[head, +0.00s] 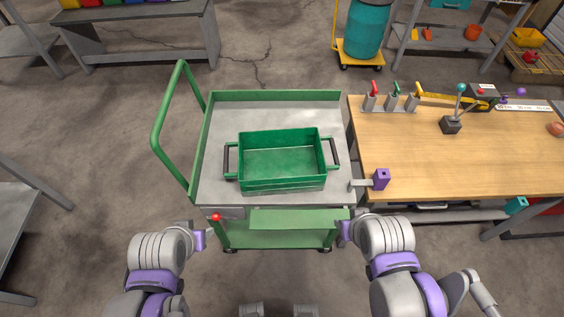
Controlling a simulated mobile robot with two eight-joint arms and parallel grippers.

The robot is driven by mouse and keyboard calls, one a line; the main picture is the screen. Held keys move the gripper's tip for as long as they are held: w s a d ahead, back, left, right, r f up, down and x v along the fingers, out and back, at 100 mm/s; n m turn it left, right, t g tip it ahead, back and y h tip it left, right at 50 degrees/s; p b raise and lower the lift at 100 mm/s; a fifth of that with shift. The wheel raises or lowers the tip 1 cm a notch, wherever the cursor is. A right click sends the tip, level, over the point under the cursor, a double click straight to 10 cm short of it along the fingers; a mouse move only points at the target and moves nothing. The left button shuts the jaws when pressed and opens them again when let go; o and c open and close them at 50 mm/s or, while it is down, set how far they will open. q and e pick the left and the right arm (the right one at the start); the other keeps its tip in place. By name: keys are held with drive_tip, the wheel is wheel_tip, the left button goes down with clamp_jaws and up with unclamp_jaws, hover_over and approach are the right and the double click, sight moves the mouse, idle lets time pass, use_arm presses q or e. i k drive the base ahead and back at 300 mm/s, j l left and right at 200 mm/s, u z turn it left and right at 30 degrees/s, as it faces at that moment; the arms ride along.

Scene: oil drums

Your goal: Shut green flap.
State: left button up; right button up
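A green cart (219,153) with a grey top stands in front of me. A green panel, which looks like the flap (300,218), is at its near edge, below the grey top. It looks tilted outward and down, but its exact angle is hard to tell. A red knob (216,217) is at the cart's near left corner. My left gripper (203,238) is beside that corner, just below and left of the knob. My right gripper (345,231) is by the panel's right end; I cannot tell if it touches. The fingers of both grippers are too small and partly hidden to judge.
A green crate (284,186) with dark side handles sits on the cart. A wooden workbench (440,165) adjoins it on the right, with a purple-ended clamp (381,179) at the near left corner. The cart's green handle (158,130) rises on the left.

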sight(260, 220)
drive_tip(key=i+j+z, duration=0.15)
drive_tip(key=j, duration=0.35)
drive_tip(key=i+j+z, duration=0.15)
drive_tip(key=j, duration=0.4)
drive_tip(key=i+j+z, duration=0.15)
drive_tip(key=j, duration=0.4)
drive_tip(key=j+z, duration=0.15)
drive_tip(key=j, duration=0.4)
drive_tip(key=k+j, duration=0.1)
drive_tip(key=k, duration=0.3)
drive_tip(key=l+z, duration=0.15)
drive_tip(key=z, duration=0.3)
drive_tip(key=l+z, duration=0.2)
drive_tip(key=z, duration=0.25)
drive_tip(key=l+z, duration=0.15)
drive_tip(key=z, duration=0.25)
